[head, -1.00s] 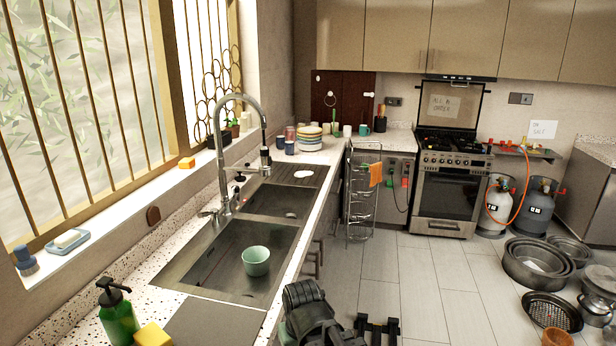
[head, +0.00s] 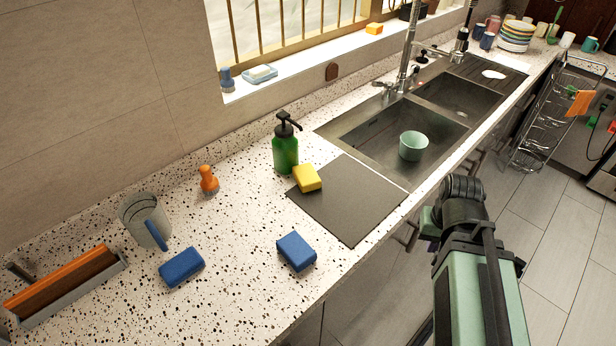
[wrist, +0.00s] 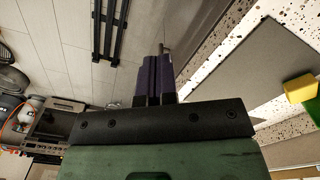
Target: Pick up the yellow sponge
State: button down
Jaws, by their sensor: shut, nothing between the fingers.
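The yellow sponge (head: 307,178) lies on the counter at the left corner of a dark grey mat (head: 345,208), beside the green soap bottle (head: 286,152). In the wrist view the sponge (wrist: 301,88) is at the right edge, with part of the green bottle (wrist: 312,112) next to it. My gripper (wrist: 155,62) shows its purple fingers together, shut and empty, beside the counter edge and well apart from the sponge. In the head view my arm is at the right, over the floor by the counter front; its fingers are mostly hidden there.
The sink holds a green bowl (head: 413,146).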

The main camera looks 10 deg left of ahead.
grip_release()
jog(key=n+t+y+b, duration=0.2)
jog(key=n+t+y, duration=0.15)
jog(key=n, duration=0.35)
send_near(307, 174)
jog(key=shift+a+r+h, duration=0.2)
jog(key=shift+a+h, duration=0.25)
jog(key=shift+a, duration=0.25)
jog(key=shift+d+b, duration=0.1)
jog(key=shift+b, duration=0.2)
jog(key=b+x, duration=1)
jog(key=x, duration=0.1)
jog(key=shift+d+f, duration=0.15)
jog(key=shift+d, duration=0.05)
jog(key=shift+r, duration=0.3)
